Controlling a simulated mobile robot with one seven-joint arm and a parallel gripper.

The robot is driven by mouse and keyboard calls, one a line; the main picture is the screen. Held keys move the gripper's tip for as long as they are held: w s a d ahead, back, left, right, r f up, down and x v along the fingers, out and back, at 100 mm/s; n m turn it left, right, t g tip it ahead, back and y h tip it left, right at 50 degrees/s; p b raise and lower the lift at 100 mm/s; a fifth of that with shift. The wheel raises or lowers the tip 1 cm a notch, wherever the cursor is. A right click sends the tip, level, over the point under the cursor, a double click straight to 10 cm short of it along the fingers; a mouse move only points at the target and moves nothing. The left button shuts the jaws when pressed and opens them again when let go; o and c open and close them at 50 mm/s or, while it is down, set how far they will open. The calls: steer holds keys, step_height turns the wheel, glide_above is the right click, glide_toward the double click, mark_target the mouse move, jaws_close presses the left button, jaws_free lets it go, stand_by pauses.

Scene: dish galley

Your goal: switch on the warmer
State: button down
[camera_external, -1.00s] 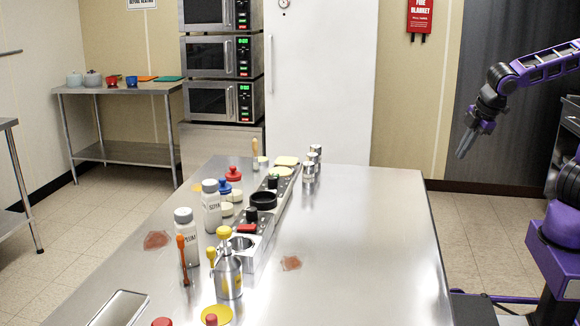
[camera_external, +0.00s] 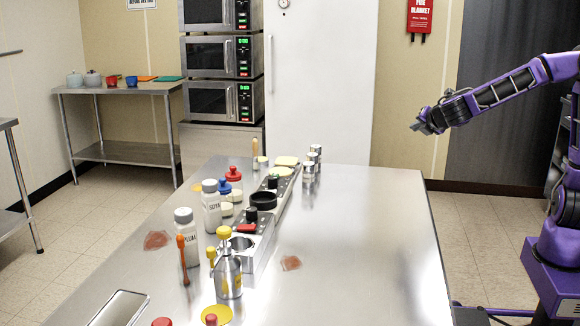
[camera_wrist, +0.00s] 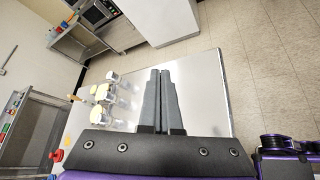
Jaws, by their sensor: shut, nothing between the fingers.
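A long low grey unit (camera_external: 262,238) with black knobs and a red part (camera_external: 247,228) on top lies along the middle of the steel table; it seems to be the warmer, but I cannot tell its switch state. A black ring (camera_external: 263,200) sits on it. My gripper (camera_external: 418,127) is in the air above the table's right side, pointing left, well apart from the unit. In the wrist view its two dark fingers (camera_wrist: 161,73) are together and empty.
White bottles (camera_external: 211,208), a steel pump bottle (camera_external: 228,275) and red- and blue-lidded jars stand left of and before the unit. Small metal cans (camera_external: 308,172) stand at its far end. The table's right half (camera_external: 370,240) is clear.

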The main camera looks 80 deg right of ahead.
steer(key=w+a+f+m+t+y+p, duration=0.15)
steer(key=w+a+y, duration=0.35)
steer(key=a, duration=0.5)
steer(key=w+a+f+m+t+y, duration=0.1)
steer(key=w+a+t+y, duration=0.1)
steer(key=w+a, duration=0.7)
steer(key=w+a+f+m+t+y+p, duration=0.15)
steer(key=w+a+y, duration=0.3)
steer(key=a, duration=0.75)
steer(key=w+a+f+m+t, duration=0.1)
steer(key=w+a+m+t, duration=0.1)
steer(key=w+m, duration=0.3)
steer(key=w+a+f+m+t+p, duration=0.1)
steer(key=w+a+m+t, duration=0.1)
steer(key=w+a+m, duration=0.2)
steer(key=shift+w+a+f+m, duration=0.15)
steer(key=shift+w+f+m, duration=0.25)
steer(key=shift+w+m, duration=0.5)
steer(key=shift+w+y, duration=0.2)
steer(key=shift+y, duration=0.05)
glide_above(260, 232)
step_height(260, 232, down, 4)
steer(key=shift+w+r+p, duration=0.15)
steer(key=shift+p, duration=0.15)
steer(key=shift+d+f+b, duration=0.2)
steer(key=shift+f+b, duration=0.25)
steer(key=shift+f, duration=1.6)
steer(key=shift+a, duration=0.1)
